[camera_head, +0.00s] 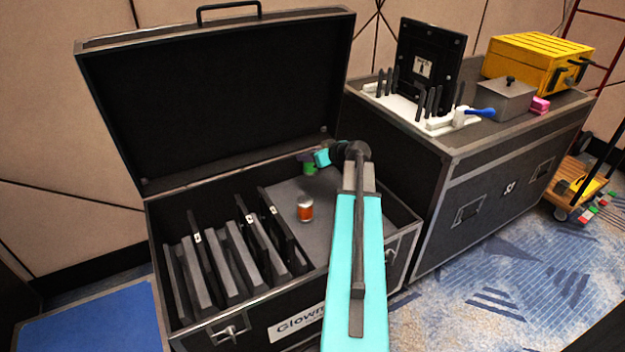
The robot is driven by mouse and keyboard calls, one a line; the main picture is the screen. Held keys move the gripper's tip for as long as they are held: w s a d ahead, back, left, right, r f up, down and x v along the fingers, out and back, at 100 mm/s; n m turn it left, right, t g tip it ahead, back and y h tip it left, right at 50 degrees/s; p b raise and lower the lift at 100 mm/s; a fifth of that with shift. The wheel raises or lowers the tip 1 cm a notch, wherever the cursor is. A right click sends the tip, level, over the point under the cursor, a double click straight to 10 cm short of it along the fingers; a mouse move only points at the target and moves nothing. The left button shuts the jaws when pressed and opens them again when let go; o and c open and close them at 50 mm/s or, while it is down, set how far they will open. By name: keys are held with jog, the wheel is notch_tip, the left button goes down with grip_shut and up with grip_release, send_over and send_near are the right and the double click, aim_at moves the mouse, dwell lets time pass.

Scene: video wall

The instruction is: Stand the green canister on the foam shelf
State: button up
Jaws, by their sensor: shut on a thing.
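The green canister (309,169) is small in the head view, near the back of the open case. My gripper (311,158) is at its top and shut on it. The canister looks upright. The foam shelf (335,222) is the flat grey surface in the right part of the case, and the canister is over its back part. I cannot tell whether the canister's base touches the foam. My fingers and arm hide part of the canister's top and part of the shelf.
An orange canister (305,208) stands on the foam, nearer than the green one. Several dark panels (236,258) stand in slots on the left. The raised lid (215,95) rises behind. A second black case (490,180) stands to the right, carrying a yellow box (535,62).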

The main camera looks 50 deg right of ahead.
aim_at(315, 171)
jog(key=shift+f+b, duration=0.35)
jog(key=shift+f, duration=1.45)
jog(key=shift+f, duration=0.1)
jog(key=shift+f+b, duration=0.6)
jog(key=shift+f, duration=1.15)
jog(key=shift+f, duration=0.25)
jog(key=o, duration=1.1)
jog(key=shift+r, duration=0.1)
jog(key=shift+o, duration=0.2)
jog(key=shift+r, duration=0.1)
jog(key=shift+s+r, duration=0.1)
jog(key=shift+r, duration=0.05)
jog(key=p+v, duration=0.2)
jog(key=v, duration=0.9)
jog(key=shift+s, duration=0.35)
